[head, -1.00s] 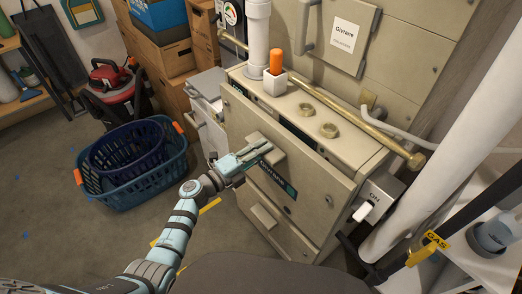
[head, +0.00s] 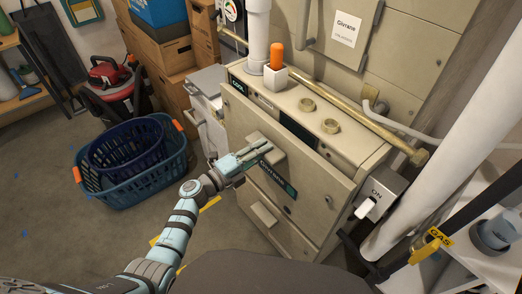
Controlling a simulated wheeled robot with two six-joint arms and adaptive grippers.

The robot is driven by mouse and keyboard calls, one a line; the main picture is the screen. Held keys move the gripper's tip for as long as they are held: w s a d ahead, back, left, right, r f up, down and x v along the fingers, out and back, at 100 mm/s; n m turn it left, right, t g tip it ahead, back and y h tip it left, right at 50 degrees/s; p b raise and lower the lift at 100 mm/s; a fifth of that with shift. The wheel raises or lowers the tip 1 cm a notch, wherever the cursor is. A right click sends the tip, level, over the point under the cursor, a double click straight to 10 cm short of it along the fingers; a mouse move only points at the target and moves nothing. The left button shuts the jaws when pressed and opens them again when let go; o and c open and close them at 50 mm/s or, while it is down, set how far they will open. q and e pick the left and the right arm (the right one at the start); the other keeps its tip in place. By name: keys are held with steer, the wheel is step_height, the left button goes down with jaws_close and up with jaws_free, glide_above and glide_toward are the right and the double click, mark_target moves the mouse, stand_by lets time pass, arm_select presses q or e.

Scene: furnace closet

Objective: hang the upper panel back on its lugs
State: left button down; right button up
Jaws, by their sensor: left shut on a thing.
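The beige upper panel (head: 312,178) is at the front of the furnace (head: 345,128), above the lower panel (head: 285,235). Its top edge stands away from the cabinet, and a dark control strip (head: 298,130) shows in the gap behind it. My left gripper (head: 256,155) is shut on the panel's block handle (head: 268,146), beside a dark label strip. The lugs are hidden behind the panel, so I cannot tell whether it touches them. My right gripper is not in view.
A brass pipe (head: 375,123) crosses above the furnace top, where an orange-capped part (head: 276,62) and two brass rings stand. A switch box (head: 379,192) is on the right side. Blue baskets (head: 130,165) stand on the floor at left.

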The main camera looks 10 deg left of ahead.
arm_select(q)
steer(key=shift+f+b, duration=0.25)
steer(key=shift+b, duration=0.05)
steer(key=c, duration=1.4)
jaws_free()
steer(key=shift+o, duration=0.2)
steer(key=shift+s+f, duration=0.1)
steer(key=shift+f, duration=0.05)
steer(key=p+v, duration=0.2)
steer(key=v, duration=0.6)
